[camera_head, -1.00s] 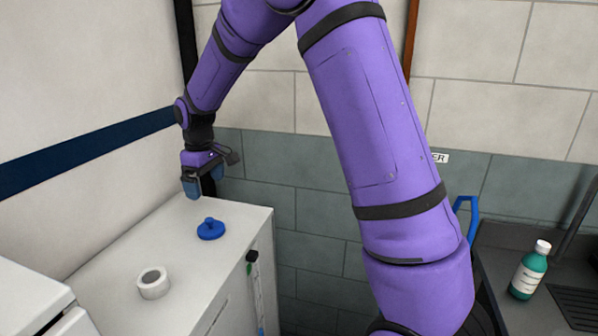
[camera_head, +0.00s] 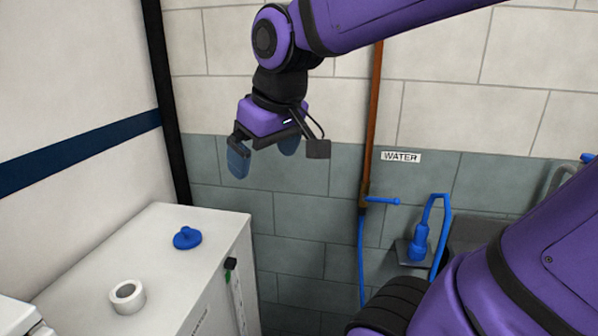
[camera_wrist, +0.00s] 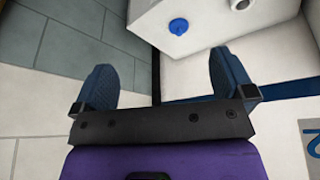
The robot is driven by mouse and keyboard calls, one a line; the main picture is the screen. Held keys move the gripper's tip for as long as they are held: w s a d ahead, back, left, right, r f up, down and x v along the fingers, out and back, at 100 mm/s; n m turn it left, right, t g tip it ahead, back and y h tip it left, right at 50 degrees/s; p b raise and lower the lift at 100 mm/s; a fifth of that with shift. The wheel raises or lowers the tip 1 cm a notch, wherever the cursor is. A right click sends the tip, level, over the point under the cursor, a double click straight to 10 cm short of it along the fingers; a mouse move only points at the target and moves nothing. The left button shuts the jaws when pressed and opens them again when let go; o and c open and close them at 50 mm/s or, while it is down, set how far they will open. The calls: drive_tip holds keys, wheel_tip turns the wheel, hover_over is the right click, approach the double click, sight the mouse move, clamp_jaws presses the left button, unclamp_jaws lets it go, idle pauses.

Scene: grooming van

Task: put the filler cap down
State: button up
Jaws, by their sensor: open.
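The filler cap (camera_head: 187,238), a blue disc with a knob on top, lies on the white cabinet top (camera_head: 165,275) near its far edge. It also shows in the wrist view (camera_wrist: 178,26), beyond and between my fingers, apart from them. My gripper (camera_head: 264,160) is open and empty, up in the air to the right of the cap and above the cabinet's height. Its two blue fingers are spread wide in the wrist view (camera_wrist: 166,85).
A blue tap handle (camera_head: 382,200) and blue hose stand by the wall under a WATER sign (camera_head: 400,157). A blue nozzle (camera_head: 419,240) sits in a holder at the right. A dark pipe runs up the corner.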

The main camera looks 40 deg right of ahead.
drive_tip(key=s+f+m+t, duration=0.1)
drive_tip(key=s, duration=0.6)
drive_tip(key=shift+s+d, duration=0.2)
drive_tip(key=shift+d, duration=0.15)
drive_tip(key=shift+f, duration=0.1)
idle(1.1)
